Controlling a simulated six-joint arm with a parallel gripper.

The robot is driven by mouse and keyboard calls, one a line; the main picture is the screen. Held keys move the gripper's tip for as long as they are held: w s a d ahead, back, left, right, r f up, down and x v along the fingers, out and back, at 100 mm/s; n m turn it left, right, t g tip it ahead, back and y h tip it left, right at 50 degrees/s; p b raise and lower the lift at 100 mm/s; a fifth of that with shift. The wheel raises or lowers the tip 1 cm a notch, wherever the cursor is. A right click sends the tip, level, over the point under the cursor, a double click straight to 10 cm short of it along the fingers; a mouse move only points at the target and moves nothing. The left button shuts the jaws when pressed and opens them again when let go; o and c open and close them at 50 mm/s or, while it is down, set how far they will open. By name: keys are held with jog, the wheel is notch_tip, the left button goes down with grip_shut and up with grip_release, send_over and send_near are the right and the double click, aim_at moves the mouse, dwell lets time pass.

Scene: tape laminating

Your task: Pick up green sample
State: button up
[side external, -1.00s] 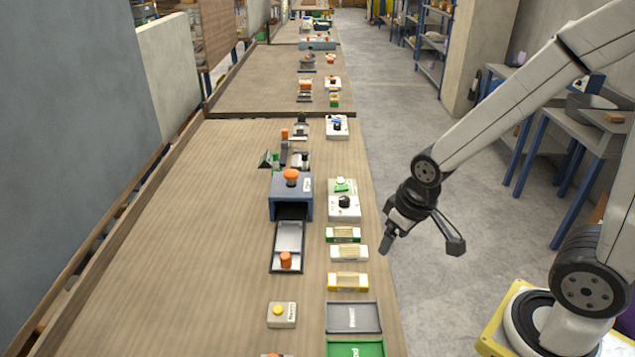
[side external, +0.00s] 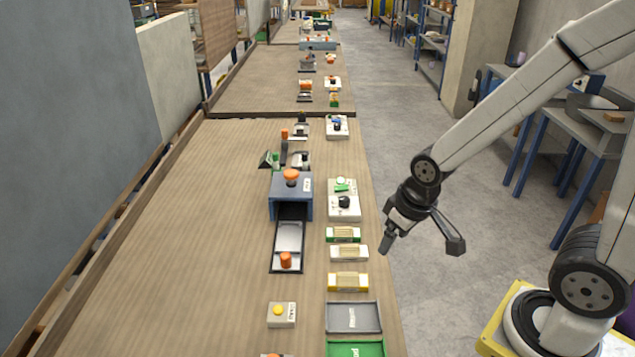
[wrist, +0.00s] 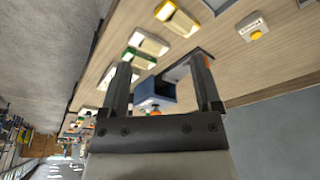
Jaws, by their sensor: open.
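The green sample (side external: 343,234) is a small block with green ends and a pale middle, lying near the right edge of the bench. In the wrist view the green sample (wrist: 139,57) shows just above my left finger. My gripper (side external: 387,243) hangs to the right of the bench edge, apart from the sample and pointing down. In the wrist view my gripper (wrist: 160,85) has its two fingers wide apart with nothing held between them.
A white sample (side external: 349,253) and a yellow sample (side external: 348,282) lie in front of the green one. Behind it is a white box with a black knob (side external: 344,201). The blue laminator (side external: 291,196) with its tray (side external: 289,238) stands left. A grey tray (side external: 353,317) and green tray (side external: 355,348) are nearer. The bench's left side is clear.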

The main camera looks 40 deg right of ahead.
jog(key=shift+c, duration=0.3)
jog(key=shift+w, duration=0.1)
jog(key=n+g, duration=0.3)
jog(key=n, duration=0.5)
send_over(341, 229)
jog(key=f, duration=0.7)
jog(key=shift+s+f, duration=0.2)
jog(key=shift+w+d+f+n, duration=0.15)
jog(key=shift+w+f+n, duration=0.1)
jog(key=shift+n, duration=0.15)
jog(key=shift+f, duration=1.25)
